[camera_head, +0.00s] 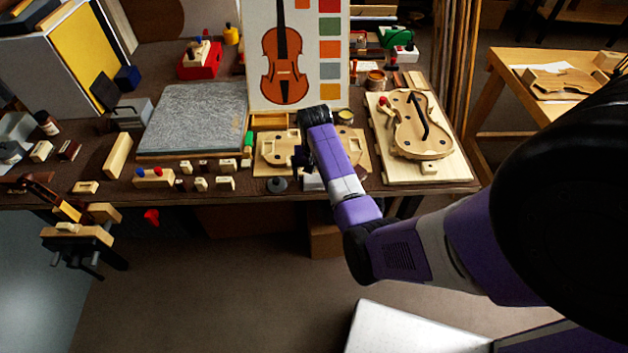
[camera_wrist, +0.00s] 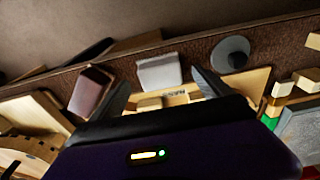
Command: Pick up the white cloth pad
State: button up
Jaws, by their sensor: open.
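The white cloth pad (camera_wrist: 160,71) is a small off-white rectangle lying near the edge of the dark bench top. In the head view a pale bit of it (camera_head: 313,183) shows beside my forearm, and the rest is hidden. My gripper (camera_wrist: 160,80) is open, with one dark finger on each side of the pad in the wrist picture. I see no contact, and the height of the fingers above the pad is hard to tell. In the head view my gripper (camera_head: 301,163) is over the bench's front edge area, partly hidden by my arm.
A brown block (camera_wrist: 91,89) lies left of the pad and a grey disc (camera_wrist: 229,45) right of it. Pale wooden violin plates (camera_head: 275,150) lie behind. A carved violin body (camera_head: 420,125) rests on a board at right. Small blocks (camera_head: 201,184) line the front edge at left.

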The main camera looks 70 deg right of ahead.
aim_at(314, 178)
jog(key=shift+w+d+f, duration=0.1)
jog(key=shift+f, duration=1.25)
jog(key=shift+c, duration=0.4)
jog(key=c, duration=1.4)
jog(key=shift+o, duration=0.2)
notch_tip(314, 178, up, 20)
jog(key=p, duration=0.1)
